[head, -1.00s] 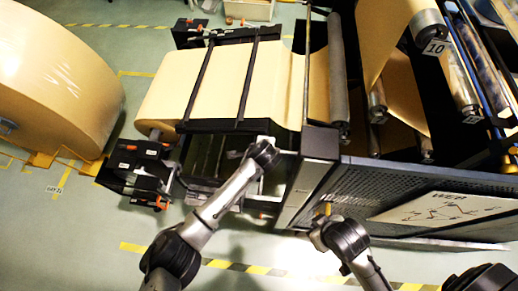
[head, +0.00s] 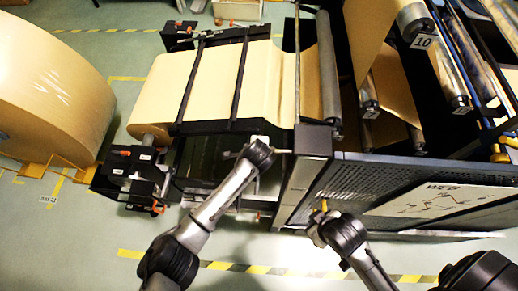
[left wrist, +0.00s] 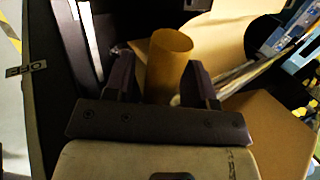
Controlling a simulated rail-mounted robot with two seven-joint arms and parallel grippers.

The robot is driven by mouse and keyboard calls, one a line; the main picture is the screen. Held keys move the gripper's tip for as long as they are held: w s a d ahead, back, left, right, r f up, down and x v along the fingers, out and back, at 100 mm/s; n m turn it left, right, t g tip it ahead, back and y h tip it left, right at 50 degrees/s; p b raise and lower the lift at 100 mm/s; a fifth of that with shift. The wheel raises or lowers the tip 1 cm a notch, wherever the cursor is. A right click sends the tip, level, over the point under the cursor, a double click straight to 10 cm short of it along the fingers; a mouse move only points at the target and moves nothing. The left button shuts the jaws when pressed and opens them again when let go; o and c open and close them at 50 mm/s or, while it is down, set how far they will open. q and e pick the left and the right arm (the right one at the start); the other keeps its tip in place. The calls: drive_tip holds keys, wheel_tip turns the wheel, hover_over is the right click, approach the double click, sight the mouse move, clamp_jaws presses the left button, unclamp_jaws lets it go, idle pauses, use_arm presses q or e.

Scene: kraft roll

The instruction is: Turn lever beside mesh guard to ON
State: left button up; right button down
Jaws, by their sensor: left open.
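In the left wrist view a tan-orange cylindrical handle (left wrist: 170,62), apparently the lever's, stands between the two dark fingers of my left gripper (left wrist: 160,72). The fingers are open around it, with some space at the sides; contact cannot be told. An OFF label (left wrist: 25,70) shows at the left; no ON label is visible.
A large kraft roll (head: 50,85) stands at the far left. The paper web (head: 225,80) runs over rollers behind the arms. A white WEB sign (head: 440,203) lies on the guard. Striped floor tape (head: 235,267) crosses the clear floor in front.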

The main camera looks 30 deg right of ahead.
use_arm(q)
drive_tip(key=b+v, duration=0.1)
drive_tip(key=v, duration=1.2)
drive_tip(key=shift+r, duration=0.2)
drive_tip(key=shift+s+a, duration=0.1)
